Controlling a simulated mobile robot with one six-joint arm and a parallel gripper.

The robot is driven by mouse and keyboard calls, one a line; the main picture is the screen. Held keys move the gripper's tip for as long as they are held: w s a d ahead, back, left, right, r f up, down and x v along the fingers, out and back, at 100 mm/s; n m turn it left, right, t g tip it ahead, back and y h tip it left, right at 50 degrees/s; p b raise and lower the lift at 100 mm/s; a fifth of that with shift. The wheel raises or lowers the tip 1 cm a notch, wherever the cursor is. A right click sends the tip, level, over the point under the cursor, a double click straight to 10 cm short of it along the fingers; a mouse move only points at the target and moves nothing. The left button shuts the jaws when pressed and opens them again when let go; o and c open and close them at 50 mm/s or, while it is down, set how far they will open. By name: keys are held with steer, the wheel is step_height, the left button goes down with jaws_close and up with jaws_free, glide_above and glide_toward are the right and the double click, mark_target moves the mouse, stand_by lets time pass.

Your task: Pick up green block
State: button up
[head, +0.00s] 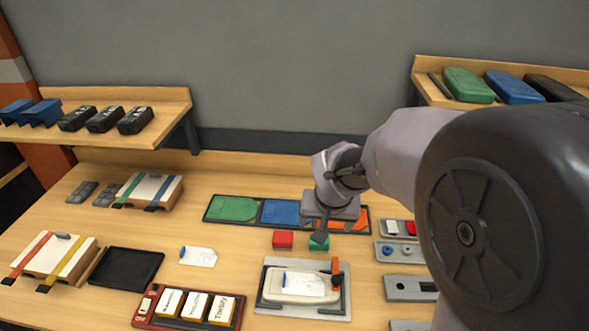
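The green block (316,245) sits on the wooden table near the middle, just right of a red block (283,239). My gripper (319,238) points down directly over the green block. A dark finger covers part of the block's top. Whether the fingers touch the block or are spread around it cannot be told from this view.
A dark tray with green (233,208), blue (281,212) and orange panels lies behind the blocks. A clamp fixture (262,287) stands in front. A red-framed box of labelled cards (188,323) is front left. Grey plates (408,288) line the right. Shelves stand behind.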

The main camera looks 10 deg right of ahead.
steer(key=shift+n, duration=0.3)
steer(key=b+x, duration=0.1)
steer(key=x, duration=0.9)
steer(key=w+b+x, duration=0.1)
steer(key=x, duration=0.4)
steer(key=shift+w+a+b, duration=0.15)
steer(key=shift+a+b, duration=0.1)
steer(key=shift+b, duration=0.05)
steer(key=x, duration=0.4)
steer(key=b+x, duration=0.1)
steer(key=x, duration=0.1)
steer(key=shift+d, duration=0.4)
steer(key=shift+r, duration=0.1)
steer(key=shift+c, duration=0.9)
steer(key=c, duration=1.3)
steer(key=shift+o, duration=0.2)
step_height(320, 180, up, 10)
steer(key=p, duration=0.3)
